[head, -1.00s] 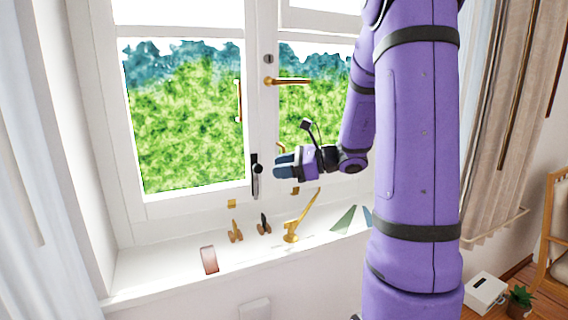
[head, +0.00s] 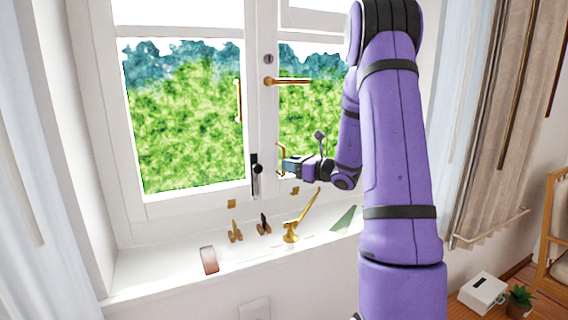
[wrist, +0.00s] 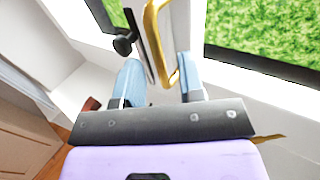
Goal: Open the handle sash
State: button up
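The window has a left sash (head: 134,215) and a right sash (head: 318,184) in white frames; both look shut. A brass pull (head: 280,158) sits low on the right sash, and a brass lever handle (head: 287,81) sits higher, lying horizontally. My gripper (head: 287,167) is at the low brass pull. In the wrist view my gripper (wrist: 160,86) has its blue fingers apart, with the brass pull (wrist: 151,22) in front of and partly between them. I cannot tell whether either finger touches it. A black latch with a knob (wrist: 125,43) is left of the pull.
The black latch (head: 256,176) is on the middle post. Another brass pull (head: 238,101) is on the left sash. The sill (head: 150,272) bears a brass stay (head: 291,235), small brass and black pieces, and a pinkish block (head: 209,260). Curtains hang at both sides.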

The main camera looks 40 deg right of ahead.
jog(key=shift+x, duration=1.5)
jog(key=shift+s, duration=0.1)
grip_shut()
